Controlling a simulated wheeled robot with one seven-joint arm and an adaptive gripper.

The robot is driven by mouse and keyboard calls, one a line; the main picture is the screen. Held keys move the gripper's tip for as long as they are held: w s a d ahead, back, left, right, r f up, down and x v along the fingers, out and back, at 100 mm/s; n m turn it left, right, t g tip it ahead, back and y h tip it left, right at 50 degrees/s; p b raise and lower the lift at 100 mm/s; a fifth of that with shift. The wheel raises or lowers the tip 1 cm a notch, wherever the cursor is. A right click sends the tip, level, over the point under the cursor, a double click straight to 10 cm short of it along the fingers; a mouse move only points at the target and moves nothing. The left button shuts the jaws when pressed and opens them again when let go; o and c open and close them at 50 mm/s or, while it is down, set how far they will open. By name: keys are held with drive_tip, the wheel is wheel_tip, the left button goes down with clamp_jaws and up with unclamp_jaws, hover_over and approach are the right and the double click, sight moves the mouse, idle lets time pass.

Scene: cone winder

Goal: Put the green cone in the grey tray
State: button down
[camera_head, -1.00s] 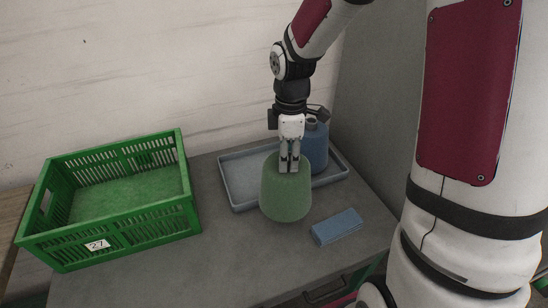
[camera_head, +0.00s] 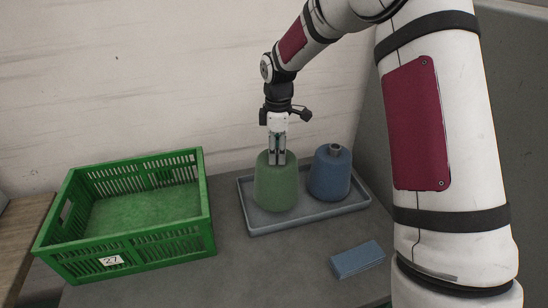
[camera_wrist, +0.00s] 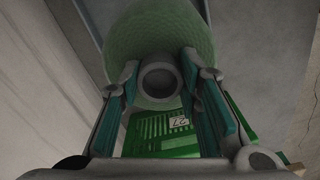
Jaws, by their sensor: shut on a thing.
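The green cone (camera_head: 275,188) is upright over the left part of the grey tray (camera_head: 310,221), left of a blue cone (camera_head: 330,176) that stands in the tray. I cannot tell whether its base touches the tray floor or hangs just above it. My gripper (camera_head: 277,158) points down and is shut on the top of the green cone. In the wrist view the green cone (camera_wrist: 165,35) shows with its grey tube end (camera_wrist: 159,82) between my fingers.
A green crate (camera_head: 135,246) labelled 27 stands left of the tray, apart from it, and looks empty. A wall rises behind the table (camera_head: 230,275).

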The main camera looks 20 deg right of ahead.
drive_tip(key=shift+w+a, duration=0.15)
drive_tip(key=shift+w, duration=0.4)
drive_tip(key=shift+w+a, duration=0.15)
drive_tip(key=shift+w, duration=0.35)
drive_tip(key=shift+s+f, duration=0.15)
drive_tip(key=shift+f, duration=0.7)
drive_tip(key=shift+f+p, duration=0.45)
drive_tip(key=shift+f, duration=0.6)
drive_tip(key=c, duration=1.2)
unclamp_jaws()
drive_tip(key=shift+f, duration=0.1)
